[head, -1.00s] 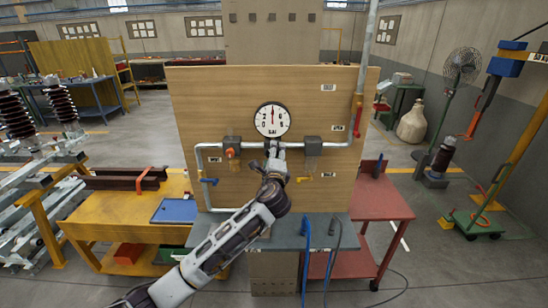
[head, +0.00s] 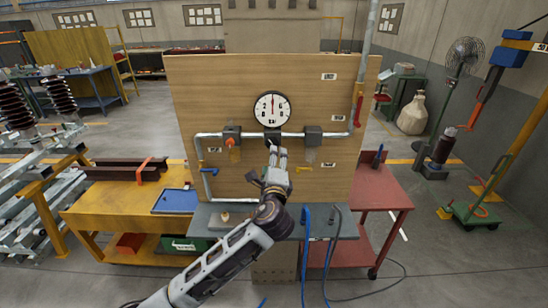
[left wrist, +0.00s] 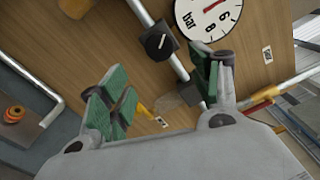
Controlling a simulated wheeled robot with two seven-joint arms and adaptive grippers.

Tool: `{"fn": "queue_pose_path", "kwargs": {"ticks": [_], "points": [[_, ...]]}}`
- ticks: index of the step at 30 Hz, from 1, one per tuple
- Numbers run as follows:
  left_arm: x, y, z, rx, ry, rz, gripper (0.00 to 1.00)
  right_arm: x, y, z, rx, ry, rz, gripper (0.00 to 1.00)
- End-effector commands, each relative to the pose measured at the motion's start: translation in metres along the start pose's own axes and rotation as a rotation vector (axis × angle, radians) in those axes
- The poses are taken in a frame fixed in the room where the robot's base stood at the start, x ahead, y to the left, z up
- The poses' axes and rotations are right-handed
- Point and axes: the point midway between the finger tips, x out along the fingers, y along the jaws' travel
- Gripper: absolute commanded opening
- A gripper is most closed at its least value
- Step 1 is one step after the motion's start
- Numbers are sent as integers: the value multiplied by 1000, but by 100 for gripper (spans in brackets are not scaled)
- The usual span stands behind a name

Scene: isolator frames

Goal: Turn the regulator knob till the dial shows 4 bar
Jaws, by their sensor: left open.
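The round white dial (head: 272,110) is mounted on the wooden panel. Its red needle points about straight up; I cannot read the exact value. The dial shows partly in the left wrist view (left wrist: 208,14), cut off at the top. The black regulator knob (left wrist: 158,43), with a white mark, is below the dial on the pipe. Its block (head: 272,137) is partly hidden by my gripper in the head view. My left gripper (head: 274,152) is open and empty, just below and in front of the knob. Its green-padded fingers are apart in the left wrist view (left wrist: 160,88).
Dark pipe fittings (head: 232,135) (head: 312,136) flank the regulator, the left one with an orange knob. A blue valve handle (head: 209,170) and a yellow handle (head: 304,169) are lower on the panel. A grey shelf (head: 335,222) with hanging hoses is below.

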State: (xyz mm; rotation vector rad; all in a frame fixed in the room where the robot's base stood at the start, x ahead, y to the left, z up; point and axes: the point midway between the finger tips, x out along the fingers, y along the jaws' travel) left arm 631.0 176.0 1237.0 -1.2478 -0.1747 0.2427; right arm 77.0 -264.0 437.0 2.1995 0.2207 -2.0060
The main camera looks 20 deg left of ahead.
Motion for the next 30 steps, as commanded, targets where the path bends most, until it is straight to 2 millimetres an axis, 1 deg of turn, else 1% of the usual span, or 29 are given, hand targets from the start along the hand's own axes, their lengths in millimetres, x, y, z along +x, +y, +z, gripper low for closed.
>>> {"fn": "queue_pose_path", "kwargs": {"ticks": [3, 7, 22, 26, 29, 30], "points": [[-11, 1, 0, 0, 2, 1, 64, 0, 0, 0, 0, 0, 0, 37], [-17, 0, 0, 0, 1, 0, 64, 0, 0, 0, 0, 0, 0, 37], [-19, 3, 0, -9, 2, 9, 64, 0, 0, 0, 0, 0, 0, 37], [-22, 14, 1, -50, 7, 47, 64, 0, 0, 0, 0, 0, 0, 37], [-27, 30, 2, -113, 14, 102, 64, 0, 0, 0, 0, 0, 0, 37], [-30, 39, 2, -145, 16, 132, 64, 0, 0, 0, 0, 0, 0, 37]]}}
